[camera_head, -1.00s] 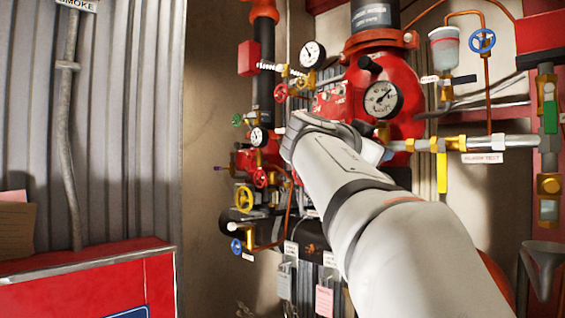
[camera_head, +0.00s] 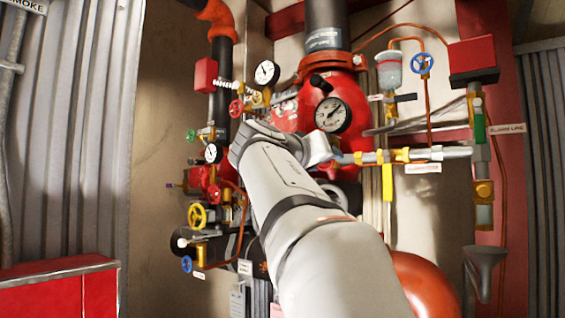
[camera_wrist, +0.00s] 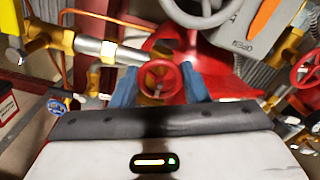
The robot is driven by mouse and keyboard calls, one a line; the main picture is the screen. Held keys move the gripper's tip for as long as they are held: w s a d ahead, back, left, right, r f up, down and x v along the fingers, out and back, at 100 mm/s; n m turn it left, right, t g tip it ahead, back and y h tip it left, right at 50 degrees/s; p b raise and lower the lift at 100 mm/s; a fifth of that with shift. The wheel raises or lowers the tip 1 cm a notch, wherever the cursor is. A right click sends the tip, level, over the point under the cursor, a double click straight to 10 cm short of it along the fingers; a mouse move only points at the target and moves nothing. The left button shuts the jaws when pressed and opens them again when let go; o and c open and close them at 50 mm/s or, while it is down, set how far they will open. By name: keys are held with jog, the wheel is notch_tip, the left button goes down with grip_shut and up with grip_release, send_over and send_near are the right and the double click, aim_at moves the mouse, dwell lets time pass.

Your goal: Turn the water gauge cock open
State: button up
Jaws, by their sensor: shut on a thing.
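In the wrist view, a small red handwheel (camera_wrist: 159,82) on a brass stem sits between the two blue-grey fingers of my gripper (camera_wrist: 159,88). The gripper is shut on it. No label on this wheel is readable, so I cannot tell by name that it is the water gauge cock. In the head view my arm covers the wheel, and the gripper's end (camera_head: 326,152) shows only in part, beside the silver pipe with brass fittings (camera_head: 385,157). A white-faced gauge (camera_head: 333,115) is just above it on the red valve body (camera_head: 345,82).
Other handwheels crowd the left pipes: yellow (camera_head: 197,216), blue (camera_head: 187,264) and red (camera_head: 236,108). A blue wheel (camera_head: 422,63) is at upper right. A grey plate marked OPEN (camera_wrist: 245,30) is close above the gripper in the wrist view. A red cabinet (camera_head: 60,290) stands lower left.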

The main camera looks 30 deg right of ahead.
jog(key=shift+n, duration=1.1)
jog(key=o, duration=1)
jog(key=b+v, duration=0.1)
jog(key=v, duration=0.6)
jog(key=shift+s+a+b, duration=0.15)
jog(key=shift+a+b, duration=0.2)
jog(key=shift+a, duration=0.05)
